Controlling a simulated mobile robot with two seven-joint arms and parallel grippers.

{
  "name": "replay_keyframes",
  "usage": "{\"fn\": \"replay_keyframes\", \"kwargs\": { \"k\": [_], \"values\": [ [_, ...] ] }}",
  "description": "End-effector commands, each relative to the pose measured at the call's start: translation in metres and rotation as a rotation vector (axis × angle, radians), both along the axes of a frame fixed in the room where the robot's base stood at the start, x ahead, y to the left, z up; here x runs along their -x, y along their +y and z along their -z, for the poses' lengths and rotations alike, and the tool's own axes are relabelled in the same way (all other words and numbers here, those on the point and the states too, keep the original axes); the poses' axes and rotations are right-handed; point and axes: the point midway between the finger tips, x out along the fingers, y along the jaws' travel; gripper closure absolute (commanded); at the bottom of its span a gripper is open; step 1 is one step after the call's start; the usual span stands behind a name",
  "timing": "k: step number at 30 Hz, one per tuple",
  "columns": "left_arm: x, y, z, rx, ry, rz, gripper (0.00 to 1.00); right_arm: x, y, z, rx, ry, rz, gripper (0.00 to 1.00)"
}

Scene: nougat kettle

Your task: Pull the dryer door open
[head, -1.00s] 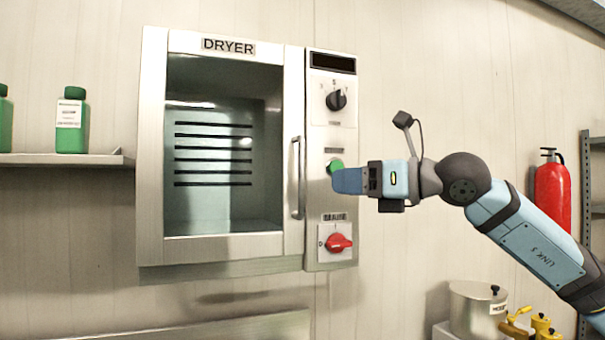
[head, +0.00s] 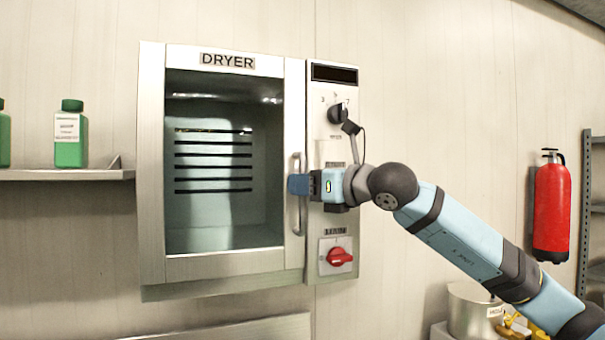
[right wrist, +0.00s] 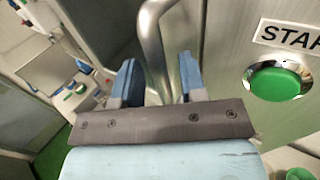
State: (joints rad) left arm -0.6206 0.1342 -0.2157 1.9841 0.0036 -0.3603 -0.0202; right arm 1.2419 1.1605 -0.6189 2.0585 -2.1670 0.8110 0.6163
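The dryer (head: 228,61) is on the wall at left centre in the head view. Its windowed door (head: 294,110) is shut. The vertical metal door handle (head: 297,222) is on the door's right side; it also shows in the right wrist view (right wrist: 154,35). My right gripper (head: 297,184) is at the middle of the handle. In the right wrist view its blue fingers (right wrist: 160,68) stand apart, one on each side of the handle bar, without a clear grip on it. My left gripper is not in view.
The control panel right of the door has a dark knob (head: 336,113) and a red switch (head: 339,257). A green button (right wrist: 276,81) is close beside my fingers. A shelf (head: 60,174) with green bottles is at left. A fire extinguisher (head: 551,212) hangs at right.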

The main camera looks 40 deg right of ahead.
Motion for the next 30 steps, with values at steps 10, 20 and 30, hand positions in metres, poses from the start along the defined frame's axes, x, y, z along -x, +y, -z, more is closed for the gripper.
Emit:
{"fn": "replay_keyframes", "kwargs": {
  "k": [10, 20, 30],
  "values": [
    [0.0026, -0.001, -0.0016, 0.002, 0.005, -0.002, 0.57, -0.0077, 0.0029, 0.0005, -0.001, 0.0, 0.0, 0.61],
    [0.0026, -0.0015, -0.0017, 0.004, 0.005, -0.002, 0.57, -0.0074, 0.0027, 0.0004, -0.001, 0.0, 0.0, 1.0],
    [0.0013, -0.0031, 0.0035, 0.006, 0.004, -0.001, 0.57, -0.0054, 0.002, 0.0023, 0.0, 0.0, 0.017, 1.0]
  ]
}}
